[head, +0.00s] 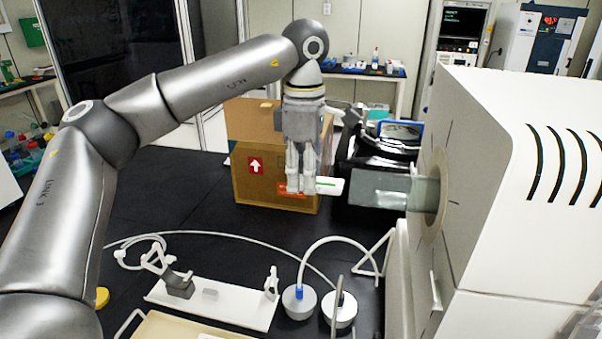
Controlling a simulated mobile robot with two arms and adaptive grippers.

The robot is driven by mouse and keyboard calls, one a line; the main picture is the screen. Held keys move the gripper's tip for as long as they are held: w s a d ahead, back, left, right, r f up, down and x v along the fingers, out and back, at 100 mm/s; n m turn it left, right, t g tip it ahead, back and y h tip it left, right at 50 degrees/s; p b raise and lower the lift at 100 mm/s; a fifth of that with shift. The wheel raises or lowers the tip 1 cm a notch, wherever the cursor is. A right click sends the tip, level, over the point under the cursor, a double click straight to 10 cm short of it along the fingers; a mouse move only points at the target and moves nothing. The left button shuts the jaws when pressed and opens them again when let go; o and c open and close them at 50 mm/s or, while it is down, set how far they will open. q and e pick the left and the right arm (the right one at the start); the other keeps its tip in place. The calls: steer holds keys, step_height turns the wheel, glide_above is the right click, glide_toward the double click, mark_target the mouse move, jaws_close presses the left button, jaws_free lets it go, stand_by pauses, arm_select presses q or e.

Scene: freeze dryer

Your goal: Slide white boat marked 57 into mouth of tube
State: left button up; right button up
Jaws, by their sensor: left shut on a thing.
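My left gripper (300,188) hangs down from the arm near the middle of the head view. It is shut on a small white boat (330,187), whose right end sticks out from the fingers and bears a green mark. The number on it is too small to read. A glassy grey tube (395,190) juts left out of the white furnace-like machine at the right. The boat is held at about the height of the tube's left end, and a small gap shows between them in the picture. My right gripper is not in view.
The white machine (490,200) fills the right side. A cardboard box (262,195) stands behind the gripper. In front lie a white plate with a stand (235,308), two round weights with a hose (299,302) and a beige tray (165,328). Black bench is clear left of centre.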

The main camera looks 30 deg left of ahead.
mark_target(342, 184)
arm_select(q)
steer(key=shift+d, duration=0.1)
stand_by(0.3)
steer(key=shift+w+d+f+p, duration=0.1)
steer(key=shift+w+d+p, duration=0.15)
steer(key=shift+d, duration=0.7)
steer(key=shift+w+d+p, duration=0.2)
steer(key=shift+w+d, duration=0.05)
steer(key=shift+d, duration=0.65)
steer(key=shift+w+d+p, duration=0.25)
steer(key=shift+d+p, duration=0.05)
steer(key=shift+d, duration=0.7)
steer(key=shift+f, duration=0.1)
steer(key=shift+d+p, duration=0.4)
steer(key=shift+d, duration=0.05)
stand_by(0.4)
